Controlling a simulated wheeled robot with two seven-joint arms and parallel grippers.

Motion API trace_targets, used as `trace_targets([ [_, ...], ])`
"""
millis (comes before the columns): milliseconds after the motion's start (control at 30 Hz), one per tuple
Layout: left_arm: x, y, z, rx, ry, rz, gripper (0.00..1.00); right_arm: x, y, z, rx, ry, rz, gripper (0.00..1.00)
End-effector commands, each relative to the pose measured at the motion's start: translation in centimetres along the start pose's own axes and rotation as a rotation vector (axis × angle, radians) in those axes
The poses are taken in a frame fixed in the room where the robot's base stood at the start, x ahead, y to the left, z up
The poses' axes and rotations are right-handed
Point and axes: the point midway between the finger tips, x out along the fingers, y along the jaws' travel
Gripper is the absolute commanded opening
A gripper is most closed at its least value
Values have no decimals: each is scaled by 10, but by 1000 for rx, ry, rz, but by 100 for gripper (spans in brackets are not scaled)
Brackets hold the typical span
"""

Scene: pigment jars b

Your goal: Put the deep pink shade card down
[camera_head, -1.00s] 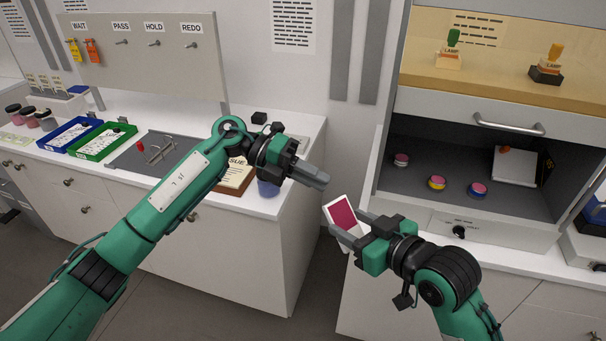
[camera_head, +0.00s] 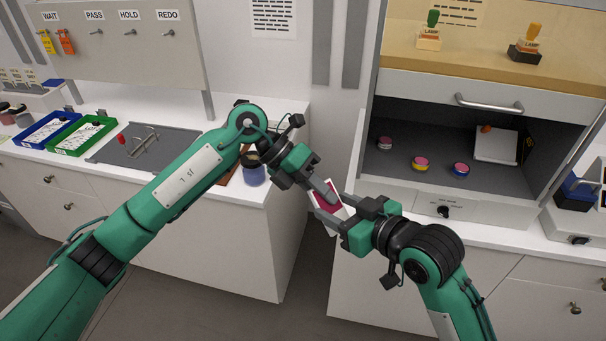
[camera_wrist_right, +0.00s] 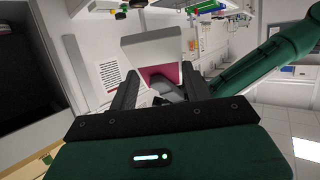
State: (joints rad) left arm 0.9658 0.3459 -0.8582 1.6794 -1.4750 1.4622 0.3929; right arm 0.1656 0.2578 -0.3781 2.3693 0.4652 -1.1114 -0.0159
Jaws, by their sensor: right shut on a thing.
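The deep pink shade card (camera_head: 324,204), white-bordered, is held in the air by my right gripper (camera_head: 338,212), in front of the gap between the two counters. In the right wrist view the card (camera_wrist_right: 150,46) stands between the two fingers, its white part up and its pink part lower. My left gripper (camera_head: 327,193) is at the card from the upper left, its fingers overlapping the card's face in the head view. Whether it touches or grips the card is unclear. Its finger opening is hidden.
An open booth (camera_head: 400,190) at right holds several pink-topped jars (camera_head: 420,163) and a tilted white panel (camera_head: 496,146). The left counter carries a green tray (camera_head: 84,136), a blue tray (camera_head: 50,131), a grey mat (camera_head: 150,147) and a blue cup (camera_head: 254,174). Floor shows between the counters.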

Motion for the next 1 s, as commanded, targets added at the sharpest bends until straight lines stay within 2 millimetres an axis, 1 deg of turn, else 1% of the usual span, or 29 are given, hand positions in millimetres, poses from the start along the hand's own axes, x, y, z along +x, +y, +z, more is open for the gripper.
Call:
trace_targets([
  [33, 8, 0, 0, 0, 2, -2, 16, 0, 0, 0, 0, 0, 0, 27],
  [100, 16, 0, 0, 0, 1, -2, 16, 0, 0, 0, 0, 0, 0, 27],
  [200, 23, 0, 0, 0, 0, -1, 16, 0, 0, 0, 0, 0, 0, 27],
  [333, 28, 0, 0, -1, 0, -2, 16, 0, 0, 0, 0, 0, 0, 27],
  [567, 28, 0, 0, 0, 0, -1, 16, 0, 0, 0, 0, 0, 0, 27],
  [667, 28, 0, 0, 0, 0, -1, 0, 0, 0, 0, 0, 0, 0, 27],
  [733, 28, 0, 0, 0, 0, -1, 0, 0, 0, 0, 0, 0, 0, 27],
  [767, 28, 0, 0, 0, -1, -1, 0, 0, 0, 0, 0, 0, 0, 51],
  [800, 28, 0, 0, 0, -1, -1, 0, 0, 0, 0, 0, 0, 0, 59],
  [867, 28, 0, 0, 0, -1, -1, 0, 0, 0, 0, 0, 0, 0, 71],
  [900, 28, 0, 0, 0, -1, -1, 0, 0, 0, 0, 0, 0, 0, 74],
  [1000, 28, 0, 0, 0, -1, -1, 0, 0, 0, 0, 0, 0, 0, 74],
])
